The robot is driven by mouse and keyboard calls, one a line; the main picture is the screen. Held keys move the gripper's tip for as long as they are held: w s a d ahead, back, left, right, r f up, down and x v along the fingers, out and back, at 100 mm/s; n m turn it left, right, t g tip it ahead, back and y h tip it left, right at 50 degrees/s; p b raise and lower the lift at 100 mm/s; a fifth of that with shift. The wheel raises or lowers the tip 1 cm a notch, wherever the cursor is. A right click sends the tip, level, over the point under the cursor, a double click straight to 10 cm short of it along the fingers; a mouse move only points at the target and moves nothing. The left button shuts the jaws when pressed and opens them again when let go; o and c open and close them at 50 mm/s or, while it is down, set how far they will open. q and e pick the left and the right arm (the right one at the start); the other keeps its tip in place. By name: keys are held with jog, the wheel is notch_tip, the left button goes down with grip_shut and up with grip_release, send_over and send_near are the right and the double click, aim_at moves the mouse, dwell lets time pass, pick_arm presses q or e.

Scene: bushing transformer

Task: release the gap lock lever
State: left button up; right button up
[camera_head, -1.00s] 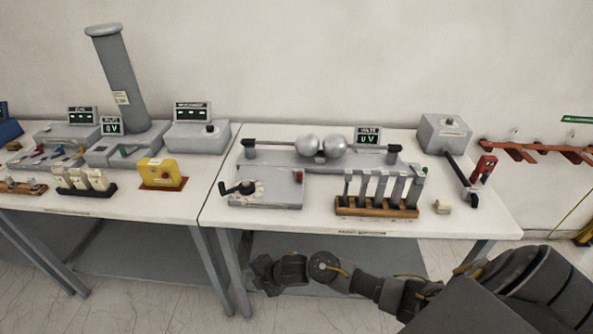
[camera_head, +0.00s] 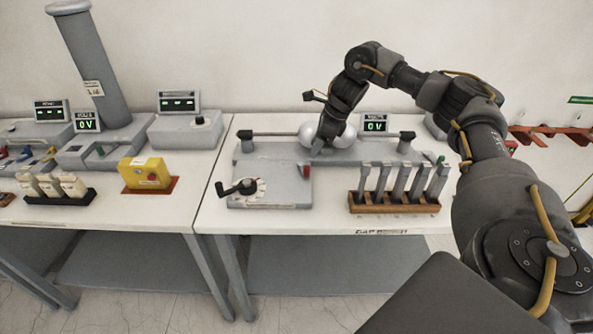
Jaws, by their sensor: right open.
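The sphere gap unit (camera_head: 270,155) stands at the back of the right table, with two silver spheres (camera_head: 307,130) mid-length. A grey box (camera_head: 285,188) in front of it has a black crank handle (camera_head: 238,187) on a white dial and a red button (camera_head: 306,171). I cannot tell which part is the gap lock lever; the arm may hide it. My right gripper (camera_head: 318,149) points down at the spheres and partly covers them. It is open, with nothing visible in it; contact with the unit cannot be told. My left gripper is out of view.
A wooden rack (camera_head: 393,203) with several upright grey rods stands at the right front. A display (camera_head: 374,123) reads 0 V behind the unit. A yellow box (camera_head: 145,173) and more instruments fill the left table. The table front below the crank is clear.

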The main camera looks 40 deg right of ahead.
aim_at(307, 167)
jog(key=x, duration=0.3)
jog(key=d+p+x, duration=0.1)
jog(key=x, duration=0.5)
jog(key=shift+s+d+f+p, duration=0.2)
jog(key=shift+f+p, duration=0.2)
jog(key=shift+f, duration=0.1)
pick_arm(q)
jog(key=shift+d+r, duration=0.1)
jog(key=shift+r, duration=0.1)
pick_arm(e)
jog(key=shift+w+f, duration=0.15)
jog(key=shift+f, duration=0.35)
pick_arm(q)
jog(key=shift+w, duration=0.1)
pick_arm(e)
jog(key=shift+a, duration=0.1)
grip_shut()
